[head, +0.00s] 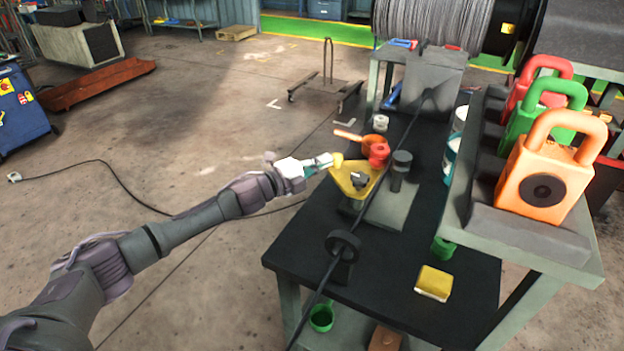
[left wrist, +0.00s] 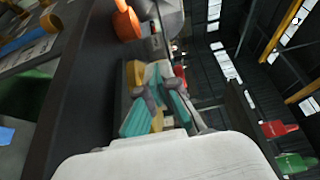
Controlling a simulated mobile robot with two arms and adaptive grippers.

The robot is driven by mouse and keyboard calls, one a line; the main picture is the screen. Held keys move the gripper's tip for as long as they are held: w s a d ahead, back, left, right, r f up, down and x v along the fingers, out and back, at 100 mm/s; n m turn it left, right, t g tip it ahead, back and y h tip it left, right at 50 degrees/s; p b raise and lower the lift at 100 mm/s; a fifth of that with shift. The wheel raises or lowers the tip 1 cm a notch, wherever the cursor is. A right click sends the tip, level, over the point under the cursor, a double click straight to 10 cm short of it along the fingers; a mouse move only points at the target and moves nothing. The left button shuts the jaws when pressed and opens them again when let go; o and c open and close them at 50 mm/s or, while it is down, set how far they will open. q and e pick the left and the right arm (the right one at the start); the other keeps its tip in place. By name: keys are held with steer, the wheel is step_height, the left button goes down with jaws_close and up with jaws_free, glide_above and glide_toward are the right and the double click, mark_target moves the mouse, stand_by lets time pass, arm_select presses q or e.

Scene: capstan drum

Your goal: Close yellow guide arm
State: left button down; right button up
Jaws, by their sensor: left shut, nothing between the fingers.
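The yellow guide arm (head: 342,181) is a flat, roughly triangular piece on the black table, beside the dark cable. My right gripper is not in view.
A black ring guide (head: 343,245) carries the cable nearer me. A grey shelf (head: 520,237) with red, green and orange padlocks (head: 551,187) bounds the right. A yellow block (head: 433,282) lies near right. Left of the table is open floor.

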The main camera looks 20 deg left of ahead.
arm_select(q)
steer(key=shift+w+d, duration=0.2)
steer(key=shift+w, duration=0.3)
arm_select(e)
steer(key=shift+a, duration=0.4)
arm_select(q)
steer(key=shift+r, duration=0.1)
steer(key=shift+w, duration=0.1)
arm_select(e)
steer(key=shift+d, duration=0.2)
